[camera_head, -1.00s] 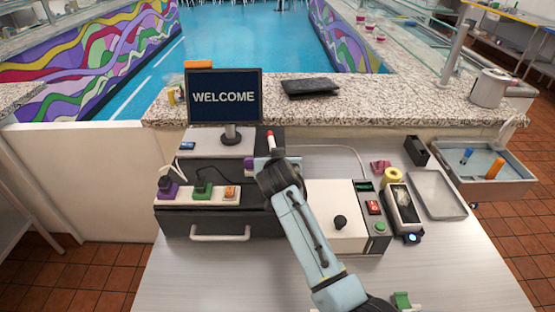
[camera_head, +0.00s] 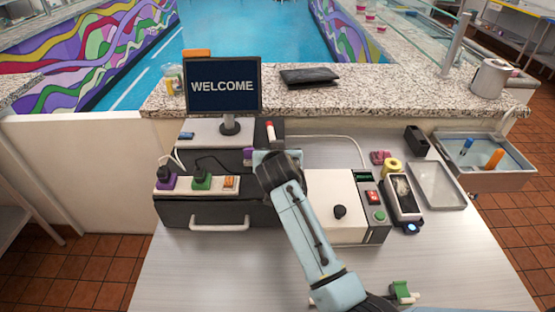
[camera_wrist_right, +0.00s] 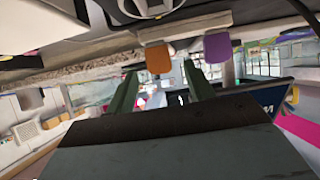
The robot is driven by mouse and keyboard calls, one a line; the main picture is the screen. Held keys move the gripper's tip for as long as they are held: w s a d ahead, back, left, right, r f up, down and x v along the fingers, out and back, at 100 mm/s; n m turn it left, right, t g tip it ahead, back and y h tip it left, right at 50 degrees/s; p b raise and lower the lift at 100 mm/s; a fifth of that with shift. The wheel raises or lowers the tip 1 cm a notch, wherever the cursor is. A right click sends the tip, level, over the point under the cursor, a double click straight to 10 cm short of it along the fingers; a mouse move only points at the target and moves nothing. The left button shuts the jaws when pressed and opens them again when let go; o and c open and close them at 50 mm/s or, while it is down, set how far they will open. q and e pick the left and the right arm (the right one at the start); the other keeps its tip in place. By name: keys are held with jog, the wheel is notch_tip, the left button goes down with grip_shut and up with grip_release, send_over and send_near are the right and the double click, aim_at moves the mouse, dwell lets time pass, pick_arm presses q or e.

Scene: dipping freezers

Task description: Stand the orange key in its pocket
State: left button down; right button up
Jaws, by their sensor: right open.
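In the right wrist view an orange block-like piece, seemingly the orange key (camera_wrist_right: 158,58), shows beyond my open fingers, with a purple piece (camera_wrist_right: 217,47) to its right. My right gripper (camera_wrist_right: 160,70) has its two green fingers apart and nothing clearly between them. In the head view my right gripper (camera_head: 268,158) is over the dark box behind the white unit; its wrist hides the fingertips. A small purple piece (camera_head: 248,154) shows just left of it. The orange key and its pocket cannot be made out there. My left gripper is not in view.
A white unit (camera_head: 335,192) with a black knob is right of my arm. An empty grey tray (camera_head: 437,185) lies farther right.

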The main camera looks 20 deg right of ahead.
jog(key=v, duration=1.2)
